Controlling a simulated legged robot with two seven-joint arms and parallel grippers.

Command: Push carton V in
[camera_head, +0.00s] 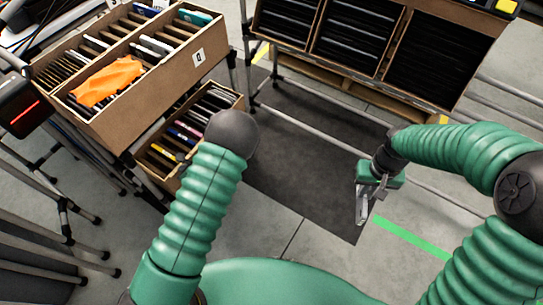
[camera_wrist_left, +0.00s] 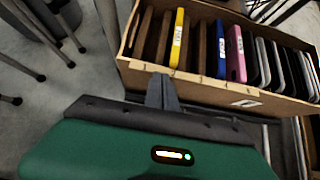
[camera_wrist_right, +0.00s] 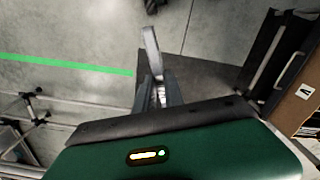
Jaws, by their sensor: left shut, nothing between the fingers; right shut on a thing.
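A brown carton (camera_wrist_left: 200,88) with upright slim devices, one yellow, one blue and one pink, fills the top of the left wrist view. It has a white label whose letter I cannot read, so I cannot tell if it is carton V. In the head view it is the lower left carton (camera_head: 160,180), tilted and partly behind my left arm. My left gripper (camera_wrist_left: 162,80) is shut and empty, its tips at or close to the carton's front wall; contact is unclear. My right gripper (camera_wrist_right: 157,82) is shut on a thin grey slab (camera_wrist_right: 151,48), away from the cartons.
A larger carton (camera_head: 150,100) with an orange cloth (camera_head: 107,82) sits above on the left rack. Cartons of black items (camera_head: 352,37) stand on a rack at the back right. A dark mat (camera_head: 300,170) lies on the floor between; metal rails and legs surround it.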

